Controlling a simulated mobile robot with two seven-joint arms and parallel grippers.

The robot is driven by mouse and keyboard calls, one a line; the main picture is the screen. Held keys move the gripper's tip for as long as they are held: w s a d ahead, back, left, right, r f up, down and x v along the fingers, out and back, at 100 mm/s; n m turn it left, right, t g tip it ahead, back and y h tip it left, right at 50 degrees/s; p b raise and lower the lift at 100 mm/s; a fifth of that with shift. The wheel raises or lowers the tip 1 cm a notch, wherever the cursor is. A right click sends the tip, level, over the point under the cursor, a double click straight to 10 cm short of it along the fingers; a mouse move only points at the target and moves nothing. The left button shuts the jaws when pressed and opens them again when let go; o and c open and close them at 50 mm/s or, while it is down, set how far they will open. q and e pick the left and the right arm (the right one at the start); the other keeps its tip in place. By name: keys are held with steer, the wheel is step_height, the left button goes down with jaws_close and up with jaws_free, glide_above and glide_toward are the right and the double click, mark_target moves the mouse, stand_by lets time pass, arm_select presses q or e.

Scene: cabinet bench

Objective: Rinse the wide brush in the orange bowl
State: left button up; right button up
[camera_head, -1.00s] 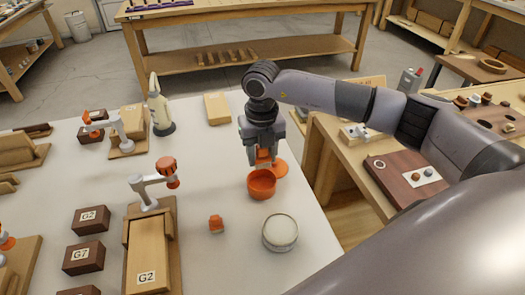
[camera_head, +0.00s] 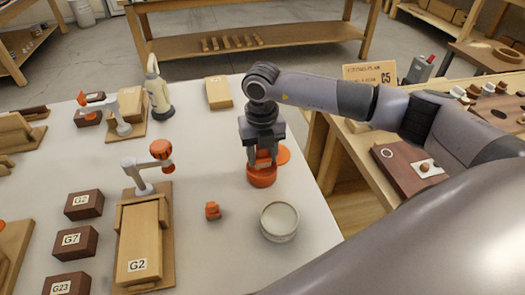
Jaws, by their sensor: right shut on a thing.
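The orange bowl (camera_head: 262,181) stands on the white table near its right edge. My right gripper (camera_head: 262,163) points down over the bowl, with its fingers at or just inside the back rim; I cannot tell which. It is shut on a small orange thing (camera_head: 263,156), likely the wide brush, mostly hidden between the fingers. Whether its lower end touches the bowl is hidden. My left gripper is not in view.
An orange disc (camera_head: 283,154) lies just behind the bowl. A round pale tin (camera_head: 279,221) and a small orange piece (camera_head: 212,210) are in front. A clamp stand with block G2 (camera_head: 138,252) is to the left. A spray bottle (camera_head: 157,95) stands behind.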

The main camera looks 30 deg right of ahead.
steer(key=shift+f, duration=0.15)
steer(key=shift+f+b, duration=0.7)
steer(key=shift+f, duration=0.1)
steer(key=shift+f, duration=0.2)
stand_by(0.4)
steer(key=shift+f+b, duration=0.6)
steer(key=shift+r, duration=0.25)
steer(key=shift+f, duration=0.25)
stand_by(4.3)
steer(key=shift+r, duration=0.15)
stand_by(0.4)
